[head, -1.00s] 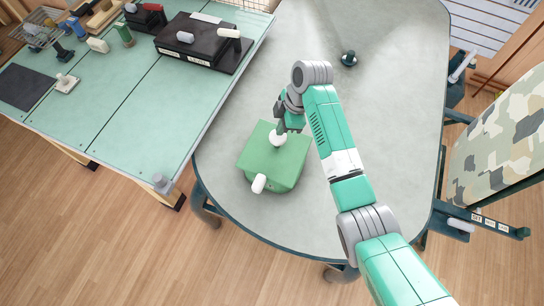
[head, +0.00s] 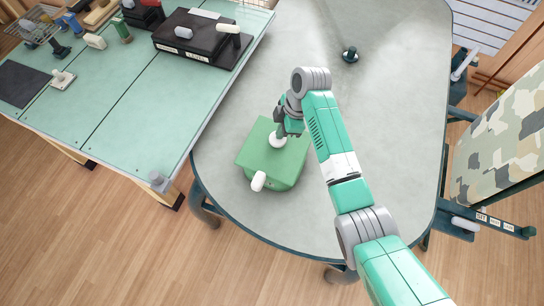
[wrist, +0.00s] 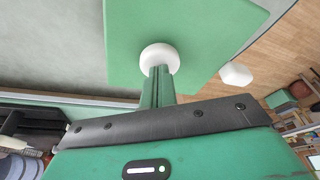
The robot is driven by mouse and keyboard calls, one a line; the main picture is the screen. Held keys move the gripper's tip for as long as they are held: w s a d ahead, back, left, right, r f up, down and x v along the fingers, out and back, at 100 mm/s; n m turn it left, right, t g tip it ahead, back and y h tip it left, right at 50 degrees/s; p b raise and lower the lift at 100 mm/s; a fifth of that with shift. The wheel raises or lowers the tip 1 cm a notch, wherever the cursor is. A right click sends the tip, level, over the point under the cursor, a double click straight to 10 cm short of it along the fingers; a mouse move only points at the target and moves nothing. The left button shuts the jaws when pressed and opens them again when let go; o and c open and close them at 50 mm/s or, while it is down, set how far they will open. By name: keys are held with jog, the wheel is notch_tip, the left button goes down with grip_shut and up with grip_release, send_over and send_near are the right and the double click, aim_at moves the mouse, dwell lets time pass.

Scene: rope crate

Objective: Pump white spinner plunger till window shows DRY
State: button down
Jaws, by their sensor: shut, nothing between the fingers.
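The green spinner (head: 270,160) stands on the grey table. A round white plunger knob (head: 278,140) is on its top, and a white handle (head: 258,181) sticks out at its near side. My gripper (head: 281,129) is shut and empty, directly over the plunger knob. In the wrist view, the shut fingers (wrist: 158,85) reach to the white knob (wrist: 160,57) and seem to touch it. The white handle also shows there (wrist: 235,74). I cannot make out a window or any reading on the spinner in these frames.
A small dark knobbed object (head: 350,54) stands farther back on the grey table (head: 390,120). The green workbench (head: 130,90) at left holds a black box (head: 195,36) and several tools. A camouflage-patterned panel (head: 500,145) is at the right. The table around the spinner is clear.

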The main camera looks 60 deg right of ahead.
notch_tip(320, 180, up, 5)
jog(key=p, duration=0.4)
jog(key=shift+f, duration=0.2)
jog(key=shift+f, duration=0.2)
dwell(1.5)
jog(key=shift+f+b, duration=1.45)
jog(key=shift+f, duration=0.7)
jog(key=shift+r, duration=0.15)
notch_tip(320, 180, up, 4)
jog(key=p, duration=0.4)
jog(key=shift+r, duration=0.2)
